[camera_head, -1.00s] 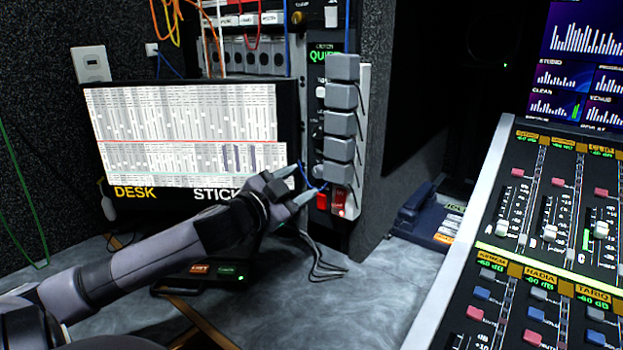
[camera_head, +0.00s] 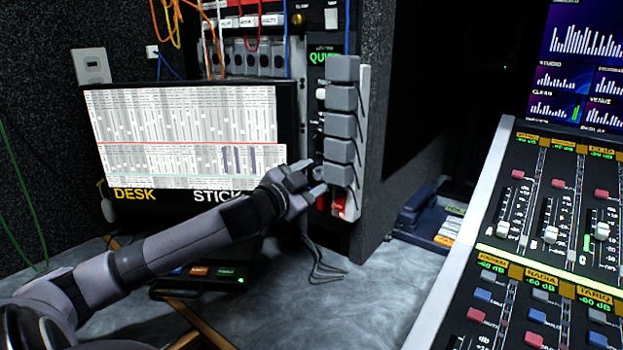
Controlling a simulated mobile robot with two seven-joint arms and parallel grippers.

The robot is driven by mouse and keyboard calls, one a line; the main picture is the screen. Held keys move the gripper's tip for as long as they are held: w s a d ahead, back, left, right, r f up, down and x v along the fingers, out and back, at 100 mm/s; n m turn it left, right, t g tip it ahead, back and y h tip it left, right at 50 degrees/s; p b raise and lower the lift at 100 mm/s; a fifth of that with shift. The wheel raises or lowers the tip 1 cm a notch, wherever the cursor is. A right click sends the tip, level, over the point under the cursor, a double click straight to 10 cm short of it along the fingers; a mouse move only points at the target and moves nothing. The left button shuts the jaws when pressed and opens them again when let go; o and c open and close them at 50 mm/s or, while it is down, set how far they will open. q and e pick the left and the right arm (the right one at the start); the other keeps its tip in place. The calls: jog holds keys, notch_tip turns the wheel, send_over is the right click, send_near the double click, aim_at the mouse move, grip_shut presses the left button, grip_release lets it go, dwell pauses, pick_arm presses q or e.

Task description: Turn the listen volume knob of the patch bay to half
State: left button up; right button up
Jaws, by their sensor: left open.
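The patch bay (camera_head: 262,62) stands at the back, with cables hanging over it. Its narrow dark side panel carries a green display (camera_head: 322,58) that seems to read "QUIET". A small grey round knob (camera_head: 318,173) sits low on this panel, beside the grey blocks; it is probably the listen volume knob. My left gripper (camera_head: 315,176) is open, with its fingertips right at this knob, one above and one below. The fingers partly hide the knob, so its pointer and any contact cannot be told. My right gripper is not in view.
A column of grey blocks (camera_head: 341,127) juts out just right of the fingertips, with red switches (camera_head: 338,201) below it. A lit screen (camera_head: 185,130) stands behind my left arm. A mixing desk (camera_head: 540,250) fills the right. The grey tabletop (camera_head: 330,310) is mostly clear in front.

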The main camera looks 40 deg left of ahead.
pick_arm(q)
grip_shut()
jog(key=shift+r+n+p, duration=0.1)
jog(key=shift+n+p, duration=0.3)
jog(key=shift+p, duration=0.2)
jog(key=shift+n, duration=0.3)
grip_release()
jog(key=s, duration=0.7)
jog(key=shift+d+p, duration=0.45)
